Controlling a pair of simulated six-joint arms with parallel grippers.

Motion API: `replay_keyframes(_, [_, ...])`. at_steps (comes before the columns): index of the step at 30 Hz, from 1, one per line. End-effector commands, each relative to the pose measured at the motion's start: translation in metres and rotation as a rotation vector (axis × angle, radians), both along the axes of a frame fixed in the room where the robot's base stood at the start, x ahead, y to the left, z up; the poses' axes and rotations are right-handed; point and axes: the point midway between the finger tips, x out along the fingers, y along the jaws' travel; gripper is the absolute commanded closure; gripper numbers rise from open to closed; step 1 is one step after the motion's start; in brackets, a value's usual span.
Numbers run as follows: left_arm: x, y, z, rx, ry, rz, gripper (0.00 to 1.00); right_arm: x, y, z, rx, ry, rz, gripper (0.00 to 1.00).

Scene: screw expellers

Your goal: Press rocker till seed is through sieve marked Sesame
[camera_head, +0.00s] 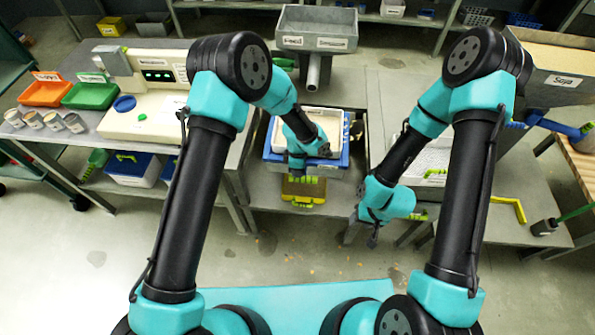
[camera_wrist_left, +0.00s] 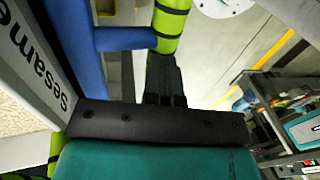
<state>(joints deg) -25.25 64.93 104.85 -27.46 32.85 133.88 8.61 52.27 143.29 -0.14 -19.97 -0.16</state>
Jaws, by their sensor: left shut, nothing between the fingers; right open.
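In the left wrist view, a pale rim at the left bears the word sesame (camera_wrist_left: 42,70). Beside it runs a blue bar (camera_wrist_left: 122,39) that meets a lime-green grip (camera_wrist_left: 170,25), seemingly the rocker. My left gripper's black fingers (camera_wrist_left: 165,85) are shut, with nothing between them, close to this grip; I cannot tell whether they touch it. In the head view my left gripper (camera_head: 325,150) is over a white-rimmed tray (camera_head: 338,118) in a blue frame, and its label is not readable there. My right gripper (camera_head: 373,240) is open and hangs low, right of the tray.
A sieve labelled Soja (camera_head: 562,80) with a blue bar stands at the right. A grey hopper (camera_head: 316,22) is behind. Orange (camera_head: 46,93) and green (camera_head: 90,95) bins are on the left bench. Small specks lie on the floor.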

Motion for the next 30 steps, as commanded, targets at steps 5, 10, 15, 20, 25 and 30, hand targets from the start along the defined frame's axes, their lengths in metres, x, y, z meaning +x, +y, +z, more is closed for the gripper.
replay_keyframes(5, [0.001,-0.001,0.023,-0.001,-0.004,-0.003,1.0,0.0,0.0,0.0,0.0,0.0,0.0,0.57])
replay_keyframes(10, [0.004,-0.003,0.058,0.0,-0.008,-0.003,1.0,0.0,0.0,0.0,0.0,0.0,0.0,0.57])
replay_keyframes(15, [0.006,-0.003,0.091,0.0,-0.009,-0.004,1.0,0.0,0.0,0.0,0.0,0.0,0.0,0.57])
replay_keyframes(20, [0.007,-0.004,0.119,0.0,-0.008,-0.004,1.0,0.0,0.0,0.0,0.0,0.0,0.0,0.57])
replay_keyframes(25, [0.008,-0.004,0.135,0.0,-0.006,-0.004,1.0,0.0,0.0,0.0,0.0,0.0,0.0,0.57])
replay_keyframes(30, [0.008,-0.004,0.139,0.001,-0.005,-0.004,1.0,0.0,0.0,0.0,0.0,0.0,0.0,0.57])
